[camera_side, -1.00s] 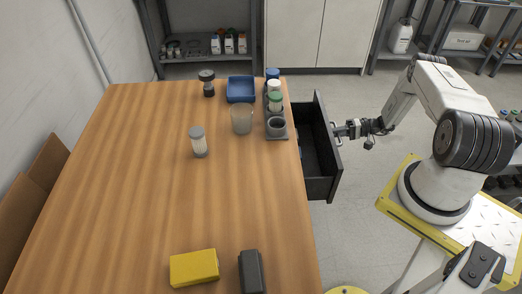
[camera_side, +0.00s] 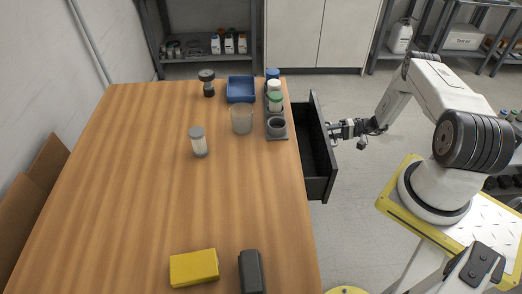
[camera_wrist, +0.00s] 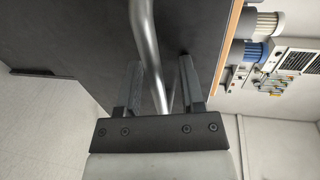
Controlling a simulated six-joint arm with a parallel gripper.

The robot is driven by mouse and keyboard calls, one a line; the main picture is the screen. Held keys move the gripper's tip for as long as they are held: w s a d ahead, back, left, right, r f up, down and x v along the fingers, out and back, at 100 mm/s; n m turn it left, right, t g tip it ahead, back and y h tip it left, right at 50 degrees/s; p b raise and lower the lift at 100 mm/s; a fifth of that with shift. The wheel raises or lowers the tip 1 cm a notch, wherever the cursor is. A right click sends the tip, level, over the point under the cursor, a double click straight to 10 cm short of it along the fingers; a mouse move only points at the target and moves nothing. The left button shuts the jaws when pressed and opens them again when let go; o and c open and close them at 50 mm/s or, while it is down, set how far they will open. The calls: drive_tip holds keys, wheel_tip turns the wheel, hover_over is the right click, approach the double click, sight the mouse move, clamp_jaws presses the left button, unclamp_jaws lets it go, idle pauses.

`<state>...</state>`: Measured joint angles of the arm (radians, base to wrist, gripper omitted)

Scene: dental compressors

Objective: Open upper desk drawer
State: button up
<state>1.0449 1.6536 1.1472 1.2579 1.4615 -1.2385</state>
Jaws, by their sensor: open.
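The upper desk drawer (camera_side: 317,165) is black and stands well out from the right side of the wooden desk, its inside showing from above. My gripper (camera_side: 334,132) is at the outer face of the drawer front. In the wrist view, the grey metal bar handle (camera_wrist: 146,30) passes between the two open fingers of my gripper (camera_wrist: 161,72), with a finger on each side. The dark drawer front (camera_wrist: 85,40) lies behind the handle. I cannot tell whether a finger touches the bar.
The desk top (camera_side: 130,200) holds a dark rack with jars (camera_side: 277,130), a blue tray (camera_side: 240,90), a clear beaker (camera_side: 241,120), a white-bodied jar (camera_side: 198,142), a yellow box (camera_side: 194,268) and a dark case (camera_side: 251,272). Floor (camera_side: 350,210) is free right of the drawer.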

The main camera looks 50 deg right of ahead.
drive_tip(key=x, duration=0.4)
drive_tip(key=r+x, duration=0.1)
drive_tip(key=x, duration=0.2)
drive_tip(key=r+x, duration=0.1)
drive_tip(key=x, duration=0.3)
drive_tip(key=shift+w+a+r, duration=0.2)
drive_tip(key=shift+w+a, duration=0.2)
drive_tip(key=v, duration=0.8)
drive_tip(key=shift+w+r, duration=0.1)
drive_tip(key=shift+r, duration=0.15)
wheel_tip(320, 180, up, 28)
hover_over(320, 127)
drive_tip(key=shift+d+f, duration=0.25)
idle(0.3)
